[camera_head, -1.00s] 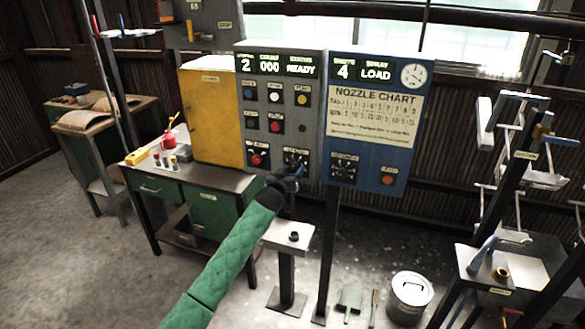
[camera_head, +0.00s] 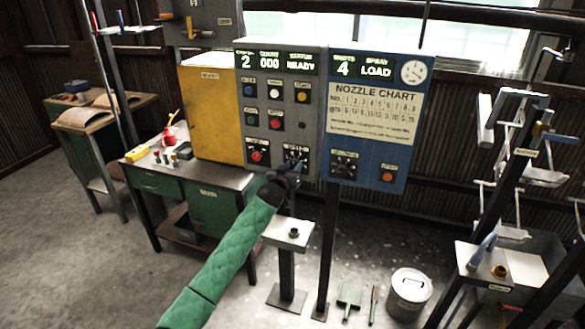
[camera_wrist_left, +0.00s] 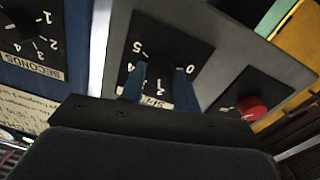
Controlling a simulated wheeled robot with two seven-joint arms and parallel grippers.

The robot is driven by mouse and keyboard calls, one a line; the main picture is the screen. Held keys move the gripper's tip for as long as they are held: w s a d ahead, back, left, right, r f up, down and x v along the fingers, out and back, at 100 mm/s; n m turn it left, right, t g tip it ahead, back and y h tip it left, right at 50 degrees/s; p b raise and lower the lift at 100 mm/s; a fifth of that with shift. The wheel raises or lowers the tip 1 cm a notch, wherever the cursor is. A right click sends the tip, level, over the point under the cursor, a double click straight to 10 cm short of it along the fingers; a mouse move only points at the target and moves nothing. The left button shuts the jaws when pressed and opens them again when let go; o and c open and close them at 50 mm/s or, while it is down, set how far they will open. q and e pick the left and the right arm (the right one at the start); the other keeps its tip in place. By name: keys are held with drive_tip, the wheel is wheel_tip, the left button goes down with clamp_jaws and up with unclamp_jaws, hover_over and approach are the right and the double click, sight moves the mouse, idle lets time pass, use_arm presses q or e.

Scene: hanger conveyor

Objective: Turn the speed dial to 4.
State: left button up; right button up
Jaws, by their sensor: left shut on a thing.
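The speed dial's black plate (camera_head: 296,153) is at the lower right of the grey control panel. In the left wrist view the plate (camera_wrist_left: 150,35) has white numbers around it, with 0 and 5 readable; its label is partly covered. My left gripper (camera_head: 287,170) reaches up to the dial from below in the head view. In the wrist view its two blue fingers (camera_wrist_left: 157,88) are shut on the dial's knob, which is mostly hidden between them. The pointer cannot be read. The panel's first display (camera_head: 245,61) reads 2. My right gripper is not in view.
The blue panel (camera_head: 372,130) to the right has a similar seconds dial (camera_head: 344,166) and an orange button (camera_head: 387,176). A yellow cabinet (camera_head: 208,115) stands to the left. A small stand (camera_head: 290,236) is below the panel.

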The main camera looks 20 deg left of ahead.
use_arm(q)
drive_tip(key=m, duration=0.3)
drive_tip(key=shift+r+b, duration=0.1)
drive_tip(key=shift+b, duration=0.25)
drive_tip(key=m, duration=0.5)
drive_tip(key=shift+m, duration=0.3)
drive_tip(key=m, duration=0.2)
drive_tip(key=shift+m+g+y, duration=0.3)
drive_tip(key=shift+r+m, duration=0.1)
drive_tip(key=shift+m, duration=0.8)
drive_tip(key=m, duration=0.2)
drive_tip(key=shift+d+m, duration=0.1)
drive_tip(key=shift+m, duration=0.9)
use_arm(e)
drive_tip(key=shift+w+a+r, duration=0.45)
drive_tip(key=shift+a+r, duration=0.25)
